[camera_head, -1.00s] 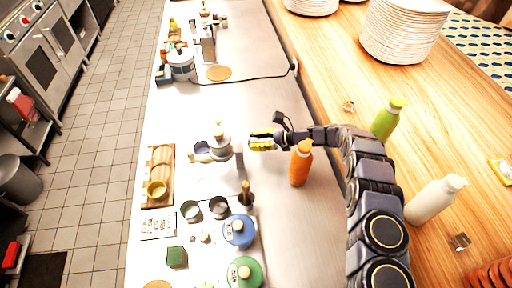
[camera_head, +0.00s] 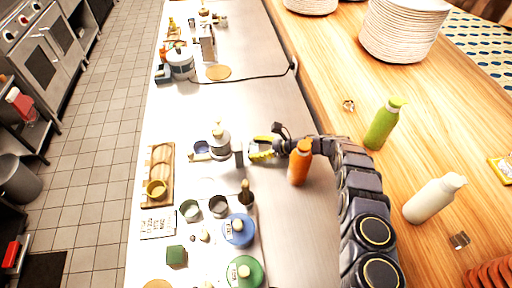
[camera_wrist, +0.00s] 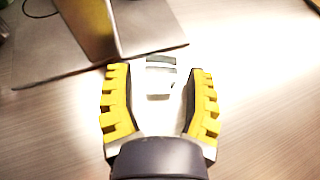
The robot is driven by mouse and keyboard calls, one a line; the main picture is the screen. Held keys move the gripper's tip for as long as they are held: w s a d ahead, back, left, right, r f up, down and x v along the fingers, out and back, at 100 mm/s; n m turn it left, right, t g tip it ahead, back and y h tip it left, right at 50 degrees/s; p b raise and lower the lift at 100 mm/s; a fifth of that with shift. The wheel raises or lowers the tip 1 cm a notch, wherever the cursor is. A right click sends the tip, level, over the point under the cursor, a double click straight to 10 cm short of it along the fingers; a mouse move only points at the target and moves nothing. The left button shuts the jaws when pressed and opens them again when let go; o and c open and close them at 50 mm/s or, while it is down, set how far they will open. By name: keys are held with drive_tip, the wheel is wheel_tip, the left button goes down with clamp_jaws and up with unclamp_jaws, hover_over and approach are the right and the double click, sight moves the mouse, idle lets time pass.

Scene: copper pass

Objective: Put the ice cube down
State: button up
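My gripper (camera_head: 263,148) is low over the steel counter, left of the orange bottle. In the wrist view my gripper (camera_wrist: 160,95) has its two yellow fingers spread apart. A small, pale, see-through block, which looks like the ice cube (camera_wrist: 160,78), shows between the fingers with a gap on each side. Glare blurs its edges, and I cannot tell its exact contact with the counter. I cannot make out the cube in the head view.
A steel stand with a flat base (camera_wrist: 110,55) is just ahead of the fingers. The orange bottle (camera_head: 299,165) stands close to my arm. Left are a grey lidded pot (camera_head: 219,146), cups and a blue jar (camera_head: 238,232). The counter (camera_head: 290,240) nearer the camera is clear.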

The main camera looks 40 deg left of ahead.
sight(258, 148)
drive_tip(key=shift+r, duration=0.1)
drive_tip(key=shift+r, duration=0.15)
drive_tip(key=v, duration=0.3)
drive_tip(key=shift+w, duration=0.1)
wheel_tip(258, 148, up, 5)
drive_tip(key=shift+r, duration=0.9)
